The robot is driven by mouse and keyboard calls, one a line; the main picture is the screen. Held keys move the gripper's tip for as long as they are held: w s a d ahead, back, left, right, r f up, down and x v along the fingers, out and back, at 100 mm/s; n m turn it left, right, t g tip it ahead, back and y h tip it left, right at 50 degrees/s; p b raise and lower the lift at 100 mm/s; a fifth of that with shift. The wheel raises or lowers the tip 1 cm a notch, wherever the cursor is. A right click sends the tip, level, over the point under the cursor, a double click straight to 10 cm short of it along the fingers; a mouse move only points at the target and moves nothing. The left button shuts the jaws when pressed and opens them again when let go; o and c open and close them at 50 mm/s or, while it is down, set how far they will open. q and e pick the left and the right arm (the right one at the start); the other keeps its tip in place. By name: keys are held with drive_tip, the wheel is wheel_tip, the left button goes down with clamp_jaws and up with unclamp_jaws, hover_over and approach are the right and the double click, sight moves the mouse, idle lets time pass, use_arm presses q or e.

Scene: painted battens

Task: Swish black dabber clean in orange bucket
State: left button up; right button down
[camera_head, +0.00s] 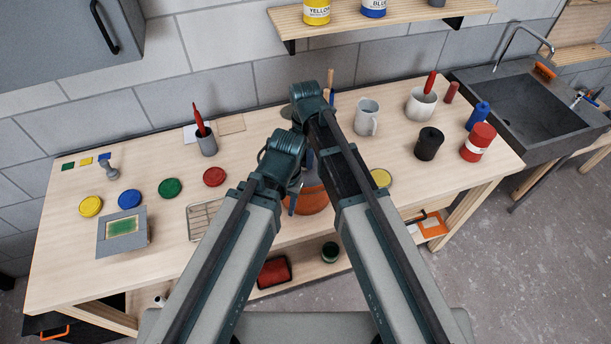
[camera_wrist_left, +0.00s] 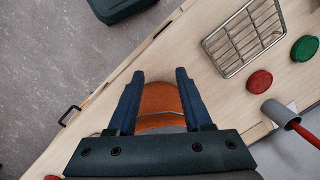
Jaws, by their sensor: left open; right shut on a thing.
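The orange bucket (camera_head: 312,197) stands at the table's front middle, partly covered by my arms. It also shows between my left fingers in the left wrist view (camera_wrist_left: 160,100). My left gripper (camera_wrist_left: 158,82) is open, its two fingers spread on either side of the bucket in that view; I cannot tell if they touch it. In the head view my right gripper (camera_head: 309,160) is largely covered by the arms, above the bucket. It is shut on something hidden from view. I cannot make out the black dabber.
A wire rack (camera_head: 204,220), a grey-framed green pad (camera_head: 122,228) and several coloured lids lie left. A grey cup (camera_head: 207,145) holds a red-handled tool. A white mug (camera_head: 367,117), black cup (camera_head: 429,144) and red can (camera_head: 478,142) stand right, before the sink (camera_head: 540,100).

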drive_tip(key=shift+r+p, duration=2.55)
drive_tip(key=shift+r, duration=0.3)
wheel_tip(320, 180, up, 5)
drive_tip(key=p, duration=0.5)
drive_tip(key=shift+f, duration=0.1)
